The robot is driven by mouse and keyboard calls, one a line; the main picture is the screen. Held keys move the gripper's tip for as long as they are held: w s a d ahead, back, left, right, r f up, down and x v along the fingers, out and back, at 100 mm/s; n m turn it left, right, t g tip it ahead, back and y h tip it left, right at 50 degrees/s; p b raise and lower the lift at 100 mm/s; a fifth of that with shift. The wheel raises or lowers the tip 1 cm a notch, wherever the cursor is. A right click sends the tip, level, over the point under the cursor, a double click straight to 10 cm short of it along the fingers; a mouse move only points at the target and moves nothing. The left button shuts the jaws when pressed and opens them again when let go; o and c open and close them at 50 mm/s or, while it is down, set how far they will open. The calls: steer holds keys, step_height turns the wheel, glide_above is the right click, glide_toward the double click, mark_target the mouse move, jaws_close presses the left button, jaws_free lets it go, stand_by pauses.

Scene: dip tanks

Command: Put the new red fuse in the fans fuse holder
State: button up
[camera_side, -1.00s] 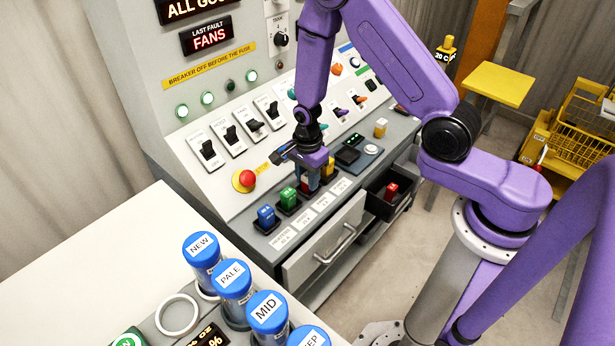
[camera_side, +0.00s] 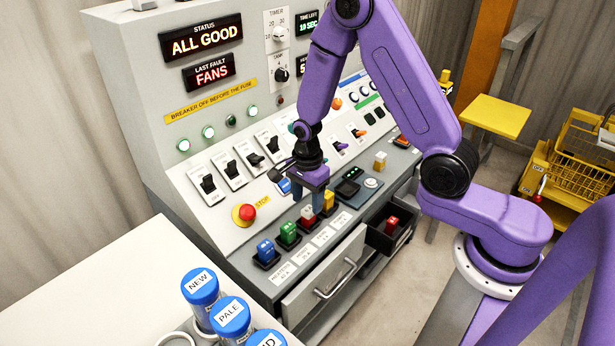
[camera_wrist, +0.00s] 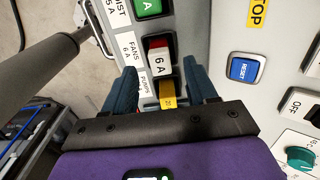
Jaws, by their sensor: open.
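A red fuse (camera_side: 307,213) with a white "6 A" face stands in the row of holders, between the green fuse (camera_side: 288,233) and the yellow fuse (camera_side: 328,200). In the wrist view the red fuse (camera_wrist: 159,57) sits in the dark holder beside the "FANS 6 A" label (camera_wrist: 130,49). My gripper (camera_side: 308,197) is just above the row, fingers pointing down. In the wrist view its fingers (camera_wrist: 163,88) are apart, with nothing held between them. A second red fuse (camera_side: 391,224) is in the dark open bin (camera_side: 383,241) at the right.
The blue fuse (camera_side: 265,250) stands at the row's near end. The status display (camera_side: 201,40) reads "ALL GOOD"; the last fault display (camera_side: 211,73) reads "FANS". A red stop button (camera_side: 245,213) and breaker switches (camera_side: 208,184) are on the panel behind.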

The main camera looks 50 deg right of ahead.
mark_target(308, 210)
steer(key=s+a+r+n, duration=0.2)
steer(key=r+n, duration=0.2)
steer(key=r, duration=0.2)
steer(key=s+a+r+n, duration=0.1)
steer(key=s+r+n, duration=0.1)
steer(key=r+n, duration=0.25)
steer(key=s+r+n, duration=0.4)
steer(key=s+n, duration=0.7)
steer(key=s+d+r+n, duration=0.1)
steer(key=s+r+n, duration=0.2)
steer(key=s+n, duration=0.7)
steer(key=shift+s+d+r+n, duration=0.3)
steer(key=shift+s+r+n, duration=0.1)
steer(key=shift+n, duration=0.15)
steer(key=shift+w, duration=0.1)
